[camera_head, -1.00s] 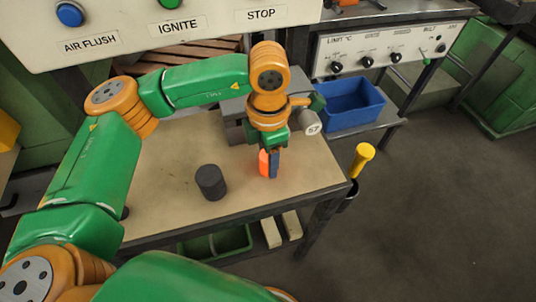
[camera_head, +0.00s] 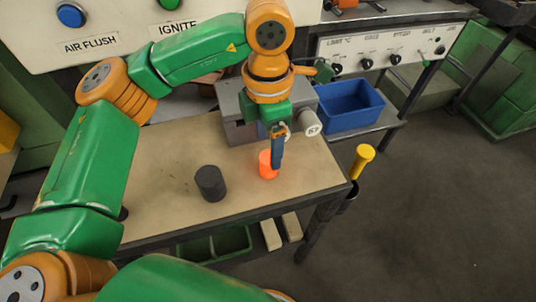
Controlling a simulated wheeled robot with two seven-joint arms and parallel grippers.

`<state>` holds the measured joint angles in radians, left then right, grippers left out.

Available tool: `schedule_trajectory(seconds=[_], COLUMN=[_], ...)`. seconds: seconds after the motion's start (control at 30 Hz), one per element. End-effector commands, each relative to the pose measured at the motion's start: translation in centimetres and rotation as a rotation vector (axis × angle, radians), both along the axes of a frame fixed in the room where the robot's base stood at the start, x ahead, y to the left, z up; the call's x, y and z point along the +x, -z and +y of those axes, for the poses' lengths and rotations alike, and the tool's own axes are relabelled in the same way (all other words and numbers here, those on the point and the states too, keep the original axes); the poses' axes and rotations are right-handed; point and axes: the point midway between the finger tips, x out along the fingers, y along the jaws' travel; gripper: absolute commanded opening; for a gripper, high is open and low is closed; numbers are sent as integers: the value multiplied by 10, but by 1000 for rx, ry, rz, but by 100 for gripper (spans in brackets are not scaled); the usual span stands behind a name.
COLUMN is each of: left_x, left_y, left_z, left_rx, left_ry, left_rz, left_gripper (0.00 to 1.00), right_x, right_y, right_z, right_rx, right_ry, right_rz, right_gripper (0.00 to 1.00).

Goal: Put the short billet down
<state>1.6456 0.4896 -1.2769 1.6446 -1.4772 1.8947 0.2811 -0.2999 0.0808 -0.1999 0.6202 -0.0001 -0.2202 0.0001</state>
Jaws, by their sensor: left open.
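A short glowing orange billet (camera_head: 266,163) stands upright on the beige tabletop (camera_head: 160,175), towards its right end. My left gripper (camera_head: 276,158) points down just above and to the right of the billet. Its jaws are open, and one blue finger partly overlaps the billet in this view. A dark grey cylinder (camera_head: 211,184) stands on the table to the left of the billet. My right gripper is not in view.
A grey block-like fixture (camera_head: 238,115) with a round pale end marked 57 stands behind my left gripper. A blue bin (camera_head: 350,105) sits on a side shelf at right. A yellow-handled tool (camera_head: 362,158) hangs beyond the table's right edge. The table's left part is clear.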

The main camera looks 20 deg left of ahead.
Motion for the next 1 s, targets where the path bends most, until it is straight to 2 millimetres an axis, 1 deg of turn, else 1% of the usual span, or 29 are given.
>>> schedule_trajectory(seconds=[0.03,0.1,0.2,0.3,0.4,0.77,0.83,0.87,0.9,1.0], left_x=[1,1,0,0,0,0,0,0,0,0], left_y=[-12,-29,-50,-60,-64,-64,-69,-75,-86,-112], left_z=[-1,0,0,0,0,0,0,0,0,0], left_rx=[-1,-1,0,0,0,0,0,0,0,0], left_ry=[0,-1,-2,0,1,0,0,0,0,0], left_rz=[-5,-5,-2,-2,0,0,0,0,0,0], left_gripper=[79,79,79,79,79,79,79,79,79,79], right_x=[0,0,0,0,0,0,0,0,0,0], right_y=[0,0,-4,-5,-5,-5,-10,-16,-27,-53], right_z=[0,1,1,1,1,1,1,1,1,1], right_rx=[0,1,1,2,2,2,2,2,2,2], right_ry=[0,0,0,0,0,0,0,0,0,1], right_rz=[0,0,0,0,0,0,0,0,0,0], right_gripper=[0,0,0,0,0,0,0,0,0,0])
